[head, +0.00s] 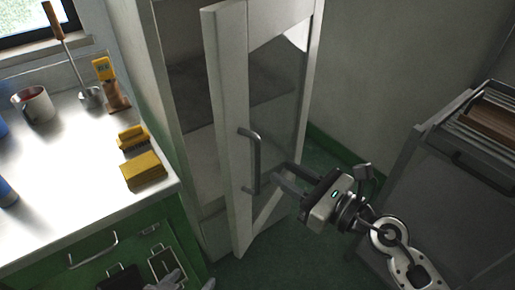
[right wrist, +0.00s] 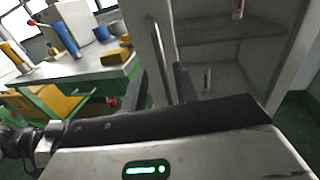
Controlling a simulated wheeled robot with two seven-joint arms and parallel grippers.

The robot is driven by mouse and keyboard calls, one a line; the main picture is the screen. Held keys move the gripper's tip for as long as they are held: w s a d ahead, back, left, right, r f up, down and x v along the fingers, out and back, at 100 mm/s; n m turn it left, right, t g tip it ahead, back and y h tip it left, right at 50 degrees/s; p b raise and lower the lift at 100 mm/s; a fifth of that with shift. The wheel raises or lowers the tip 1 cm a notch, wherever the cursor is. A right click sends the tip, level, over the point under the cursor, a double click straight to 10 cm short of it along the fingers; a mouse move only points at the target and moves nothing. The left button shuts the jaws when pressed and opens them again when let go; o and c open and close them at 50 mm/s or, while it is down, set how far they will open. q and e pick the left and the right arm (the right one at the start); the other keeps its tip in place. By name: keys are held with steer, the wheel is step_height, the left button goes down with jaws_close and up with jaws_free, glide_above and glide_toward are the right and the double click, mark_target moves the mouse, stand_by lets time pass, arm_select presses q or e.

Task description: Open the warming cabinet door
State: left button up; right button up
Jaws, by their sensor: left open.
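The warming cabinet door (head: 228,125) is a pale framed door with a dark glass pane, standing ajar with a gap to the cabinet body (head: 172,70). Its grey vertical bar handle (head: 256,160) is on the door's left side. My right gripper (head: 274,178) is open just right of the handle, its fingers pointing at it. In the right wrist view the handle (right wrist: 161,60) shows upright between the two dark fingers, beyond or level with their tips; I cannot tell which. My left gripper (head: 182,280) shows only partly at the bottom edge, open.
A steel-topped green counter (head: 75,185) at left holds a mug (head: 35,103), yellow blocks (head: 142,169) and tools. A grey cart (head: 455,165) with a rack of trays stands at right.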

steer(key=x, duration=0.8)
steer(key=shift+a+p, duration=0.15)
steer(key=shift+p, duration=0.2)
steer(key=shift+w, duration=0.15)
steer(key=shift+f, duration=0.1)
jaws_close()
